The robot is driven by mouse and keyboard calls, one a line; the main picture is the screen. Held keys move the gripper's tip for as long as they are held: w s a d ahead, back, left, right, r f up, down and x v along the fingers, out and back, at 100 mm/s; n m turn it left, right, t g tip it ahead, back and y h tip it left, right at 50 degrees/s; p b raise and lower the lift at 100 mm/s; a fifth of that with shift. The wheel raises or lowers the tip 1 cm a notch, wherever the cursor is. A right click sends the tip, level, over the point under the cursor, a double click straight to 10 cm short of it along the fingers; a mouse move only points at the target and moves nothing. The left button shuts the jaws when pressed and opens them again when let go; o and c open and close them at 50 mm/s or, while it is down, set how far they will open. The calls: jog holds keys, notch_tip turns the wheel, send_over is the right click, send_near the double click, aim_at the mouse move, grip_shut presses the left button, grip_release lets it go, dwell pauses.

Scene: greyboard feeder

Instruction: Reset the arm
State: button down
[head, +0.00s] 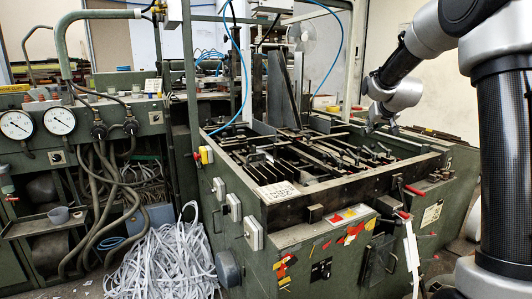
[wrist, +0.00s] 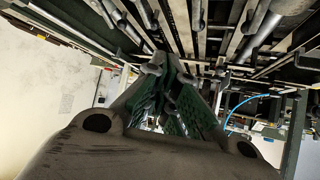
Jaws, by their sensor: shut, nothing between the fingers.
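My arm (head: 398,92) comes in from the upper right of the head view, bent at the elbow, with its wrist above the right back part of the green feeder machine (head: 310,245). My gripper (wrist: 166,75) shows in the wrist view with its dark fingers and green pads brought together at the tips. It is shut and nothing shows between the fingers. In the head view the fingers are small and dark against the machine, so their exact height above it is hard to tell.
The machine's open top holds several metal bars and rails (head: 330,150), with an upright metal plate (head: 283,90) behind. Red-handled levers (head: 414,191) stick out at the near right. Two gauges (head: 58,121) and hoses are at left. Shredded strips (head: 165,262) heap on the floor.

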jog(key=s+a+r+g, duration=0.2)
jog(key=s+a+r, duration=0.1)
jog(key=s, duration=1)
jog(key=s+a+f+g, duration=0.1)
jog(key=s+f, duration=0.1)
jog(key=s, duration=0.9)
jog(key=s+a+f+g, duration=0.1)
jog(key=s+f+g, duration=0.1)
jog(key=s, duration=1)
jog(key=s+a+f+n+g+y, duration=0.1)
jog(key=s+f, duration=0.1)
jog(key=s, duration=0.9)
jog(key=shift+s+a+f, duration=0.15)
jog(key=shift+s+a, duration=0.15)
jog(key=shift+s, duration=0.1)
